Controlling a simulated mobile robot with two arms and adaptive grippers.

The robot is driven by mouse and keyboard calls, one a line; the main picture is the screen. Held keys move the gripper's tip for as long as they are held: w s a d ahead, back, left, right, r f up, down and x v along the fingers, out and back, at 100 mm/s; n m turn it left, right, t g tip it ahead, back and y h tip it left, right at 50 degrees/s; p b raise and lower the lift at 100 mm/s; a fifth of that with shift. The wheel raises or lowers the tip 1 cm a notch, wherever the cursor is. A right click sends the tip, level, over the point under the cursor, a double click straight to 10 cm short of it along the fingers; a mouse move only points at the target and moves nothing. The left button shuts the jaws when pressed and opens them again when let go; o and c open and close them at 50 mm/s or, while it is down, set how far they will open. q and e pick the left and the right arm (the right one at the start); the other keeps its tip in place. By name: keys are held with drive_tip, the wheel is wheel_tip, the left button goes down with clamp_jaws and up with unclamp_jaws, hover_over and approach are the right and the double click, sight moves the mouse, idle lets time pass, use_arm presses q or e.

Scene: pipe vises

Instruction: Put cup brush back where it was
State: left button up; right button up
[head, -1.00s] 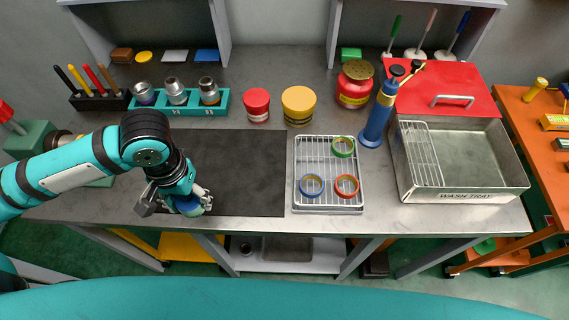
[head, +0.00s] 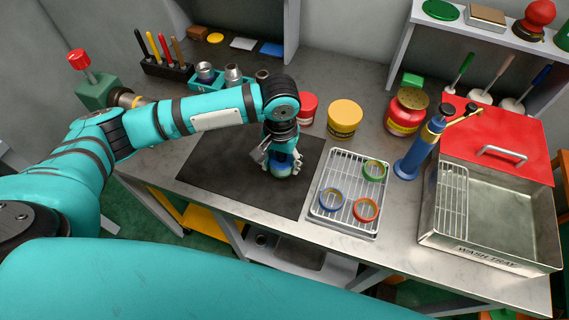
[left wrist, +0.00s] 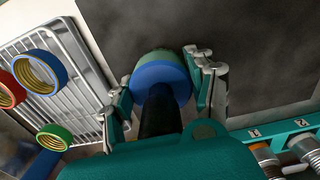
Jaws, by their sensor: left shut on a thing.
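My left gripper (head: 283,168) is over the right part of the black mat (head: 220,170). In the left wrist view its fingers (left wrist: 165,95) are shut around a round piece with a blue band, a green rim and a dark shaft, which I take as the cup brush (left wrist: 160,78). Its blue part also shows in the head view, partly hidden by the fingers. Whether it touches the mat is unclear. A teal holder (head: 192,86) with metal-topped pieces stands behind my left arm, which hides part of it. Numbered slots show on the holder (left wrist: 280,133) in the left wrist view. My right gripper is not in view.
A wire rack (head: 330,218) with blue, red and green rings lies right of the mat. Red (head: 307,105) and yellow (head: 345,117) jars stand behind. A blue bottle-like tool (head: 418,150) and the wash tray (head: 480,255) are farther right. The mat's left part is clear.

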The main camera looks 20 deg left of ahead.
sight(284, 168)
use_arm(q)
drive_tip(key=shift+w+d, duration=0.25)
drive_tip(key=shift+w, duration=0.15)
drive_tip(key=shift+f, duration=0.2)
drive_tip(key=shift+f+p, duration=0.4)
drive_tip(key=shift+f, duration=1.2)
drive_tip(key=shift+f, duration=0.1)
drive_tip(key=o, duration=1.1)
